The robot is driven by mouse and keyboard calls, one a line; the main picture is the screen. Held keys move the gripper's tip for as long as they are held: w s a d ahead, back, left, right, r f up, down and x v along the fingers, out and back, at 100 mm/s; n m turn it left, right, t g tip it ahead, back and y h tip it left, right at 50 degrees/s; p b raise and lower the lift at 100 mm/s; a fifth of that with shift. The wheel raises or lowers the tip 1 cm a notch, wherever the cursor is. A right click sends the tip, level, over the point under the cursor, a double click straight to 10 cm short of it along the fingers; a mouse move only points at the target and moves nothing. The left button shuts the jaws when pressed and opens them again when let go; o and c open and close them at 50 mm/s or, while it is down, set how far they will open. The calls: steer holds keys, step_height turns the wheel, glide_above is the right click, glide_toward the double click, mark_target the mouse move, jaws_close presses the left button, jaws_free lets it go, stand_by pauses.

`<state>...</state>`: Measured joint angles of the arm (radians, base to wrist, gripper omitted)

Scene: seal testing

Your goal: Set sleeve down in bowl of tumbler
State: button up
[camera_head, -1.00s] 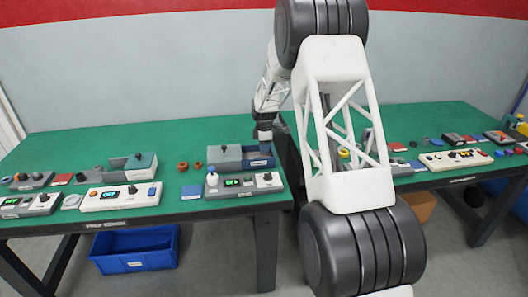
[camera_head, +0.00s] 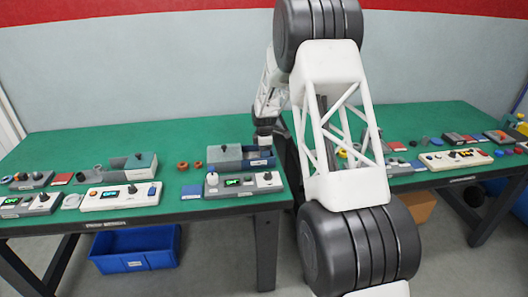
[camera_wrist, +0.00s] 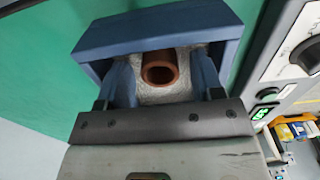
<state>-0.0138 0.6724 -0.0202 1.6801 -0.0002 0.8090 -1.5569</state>
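The sleeve (camera_wrist: 160,55) is a short reddish-brown tube. In the wrist view it is on the pale, grainy floor of the tumbler's blue bowl (camera_wrist: 150,30), with its open end facing the camera. My gripper (camera_wrist: 160,68) has one finger on each side of the sleeve, inside the bowl walls. A gap shows between each finger and the sleeve, so it looks open. In the head view my gripper (camera_head: 264,143) reaches down into the blue bowl (camera_head: 262,163) of the tumbler (camera_head: 228,158), beside its grey knobbed part. The sleeve is hidden there.
A control box (camera_head: 245,184) with a green display stands in front of the tumbler. More boxes stand farther left on the green table (camera_head: 60,145). A blue bin (camera_head: 135,252) is below.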

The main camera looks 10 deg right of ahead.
steer(key=shift+r, duration=0.15)
step_height(320, 180, up, 12)
stand_by(0.8)
stand_by(0.6)
steer(key=s+r+m, duration=0.3)
steer(key=s+r, duration=0.3)
steer(key=s, duration=0.5)
steer(key=s+d+r+m+t, duration=0.1)
steer(key=s+r+m, duration=0.2)
steer(key=s+r, duration=0.55)
steer(key=s+r+m, duration=0.3)
steer(key=s+r, duration=0.1)
steer(key=s, duration=0.8)
steer(key=s+f+m+t, duration=0.1)
steer(key=s+m, duration=0.8)
steer(key=s, duration=2.4)
steer(key=shift+d+f+t, duration=0.3)
steer(key=shift+d+f, duration=0.05)
steer(key=shift+f, duration=0.35)
